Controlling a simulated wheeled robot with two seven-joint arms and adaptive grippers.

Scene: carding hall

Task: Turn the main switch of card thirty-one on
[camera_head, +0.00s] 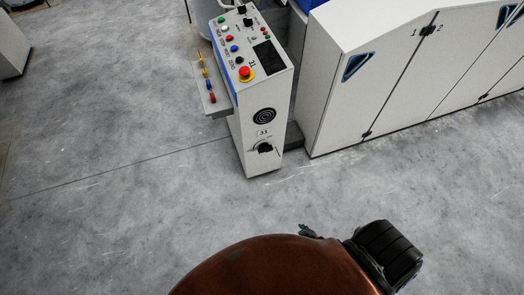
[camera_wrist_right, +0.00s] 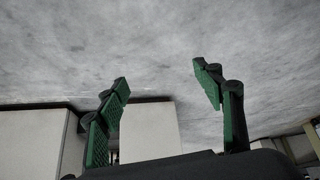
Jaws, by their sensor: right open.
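The control console of card thirty-one (camera_head: 258,95) stands on the floor in the head view, a narrow white cabinet with a sloped button panel. Low on its front, under a "31" label (camera_head: 263,132), is the main switch (camera_head: 265,148), a dark rotary handle. Its exact setting is too small to read. My right gripper (camera_wrist_right: 161,75) shows in the right wrist view with its green-padded fingers spread wide and nothing between them. In the head view my brown arm covers the bottom middle, well short of the console. My left gripper is not in view.
A red emergency button (camera_head: 245,73) sits on the panel's lower edge. A side shelf (camera_head: 216,103) with small coloured items juts out left. White machine cabinets (camera_head: 380,85) stand to the right. The grey floor (camera_head: 120,200) in front is clear.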

